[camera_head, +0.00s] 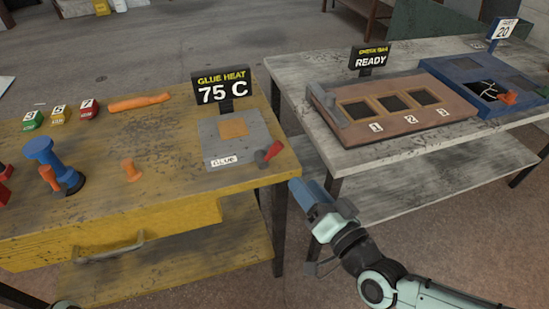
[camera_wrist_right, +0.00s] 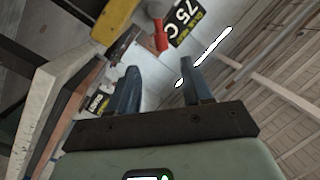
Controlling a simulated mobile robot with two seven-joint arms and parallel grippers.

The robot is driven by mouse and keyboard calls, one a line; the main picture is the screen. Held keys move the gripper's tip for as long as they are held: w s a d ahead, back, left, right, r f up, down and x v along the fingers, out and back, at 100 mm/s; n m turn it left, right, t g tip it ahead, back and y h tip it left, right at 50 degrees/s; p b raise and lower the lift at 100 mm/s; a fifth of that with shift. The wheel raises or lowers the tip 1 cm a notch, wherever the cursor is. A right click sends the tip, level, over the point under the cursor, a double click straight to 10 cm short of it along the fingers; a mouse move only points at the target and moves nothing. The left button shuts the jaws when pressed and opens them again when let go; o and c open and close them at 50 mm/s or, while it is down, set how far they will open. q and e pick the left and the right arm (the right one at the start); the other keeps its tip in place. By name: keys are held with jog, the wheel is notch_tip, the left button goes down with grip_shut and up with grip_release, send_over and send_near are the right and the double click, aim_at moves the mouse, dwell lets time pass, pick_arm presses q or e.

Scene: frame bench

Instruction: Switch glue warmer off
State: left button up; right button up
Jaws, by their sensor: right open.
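The glue warmer (camera_head: 245,150) is a grey block with an orange square on top and a GLUE label, at the right end of the yellow bench. Its red-tipped switch lever (camera_head: 268,152) sticks out at its right front corner. The black sign (camera_head: 225,91) behind it reads GLUE HEAT 75 C. My right gripper (camera_head: 303,192) is in front of and to the right of the lever, apart from it. In the right wrist view my right gripper (camera_wrist_right: 161,80) is open and empty, with the red lever (camera_wrist_right: 160,36) beyond its fingertips. My left gripper is not seen.
The yellow bench (camera_head: 130,225) also holds coloured numbered blocks, a blue tool (camera_head: 42,152) and orange pieces. The white table (camera_head: 340,147) on the right carries a brown tray (camera_head: 420,118) and a blue box (camera_head: 470,72). A gap separates the benches.

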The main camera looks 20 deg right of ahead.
aim_at(278, 152)
jog(key=b+x, duration=0.2)
jog(key=x, duration=1.1)
jog(key=shift+w+r, duration=0.15)
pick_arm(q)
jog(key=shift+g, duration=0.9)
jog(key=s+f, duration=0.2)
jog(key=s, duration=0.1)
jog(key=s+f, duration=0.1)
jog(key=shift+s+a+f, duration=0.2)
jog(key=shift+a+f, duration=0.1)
pick_arm(e)
grip_shut()
